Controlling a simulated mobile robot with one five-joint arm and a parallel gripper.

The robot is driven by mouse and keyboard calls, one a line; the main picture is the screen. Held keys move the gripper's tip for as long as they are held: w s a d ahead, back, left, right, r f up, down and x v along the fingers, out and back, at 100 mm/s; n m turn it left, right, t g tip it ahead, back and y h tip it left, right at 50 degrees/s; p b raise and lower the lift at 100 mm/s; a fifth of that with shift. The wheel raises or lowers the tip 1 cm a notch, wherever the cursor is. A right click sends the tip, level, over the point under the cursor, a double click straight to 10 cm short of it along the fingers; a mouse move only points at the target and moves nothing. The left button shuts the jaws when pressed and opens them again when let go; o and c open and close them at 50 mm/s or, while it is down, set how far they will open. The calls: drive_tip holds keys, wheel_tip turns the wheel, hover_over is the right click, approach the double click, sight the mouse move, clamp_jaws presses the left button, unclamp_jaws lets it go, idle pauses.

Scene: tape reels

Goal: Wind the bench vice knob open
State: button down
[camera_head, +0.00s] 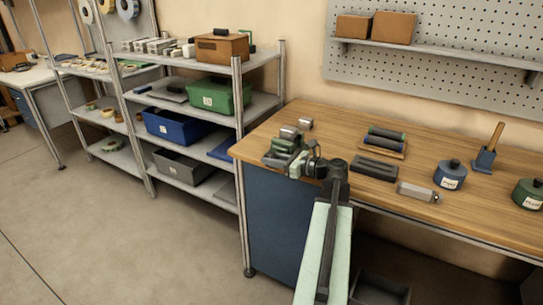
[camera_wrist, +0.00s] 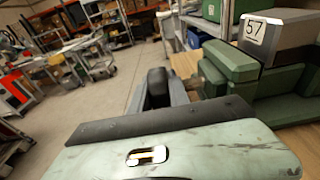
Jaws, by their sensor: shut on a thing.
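The green bench vice (camera_head: 282,153) with grey metal jaws stands at the left front corner of the wooden bench. In the wrist view the vice body (camera_wrist: 228,68) fills the right side, with a "57" label on its grey block. My gripper (camera_head: 312,160) is at the vice's front right side. In the wrist view my gripper (camera_wrist: 157,95) is shut around a dark rounded piece, the vice knob (camera_wrist: 157,80). In the head view my gripper and arm hide most of the knob. How far apart the jaws are is hard to tell.
Metal shelves (camera_head: 237,95) with bins stand at left. The floor (camera_head: 100,230) in front is clear.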

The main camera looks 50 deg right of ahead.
drive_tip(key=c, duration=1.2)
unclamp_jaws()
drive_tip(key=shift+c, duration=0.2)
drive_tip(key=shift+s, duration=0.15)
drive_tip(key=p+v, duration=0.1)
drive_tip(key=v, duration=0.6)
drive_tip(key=shift+s, duration=0.3)
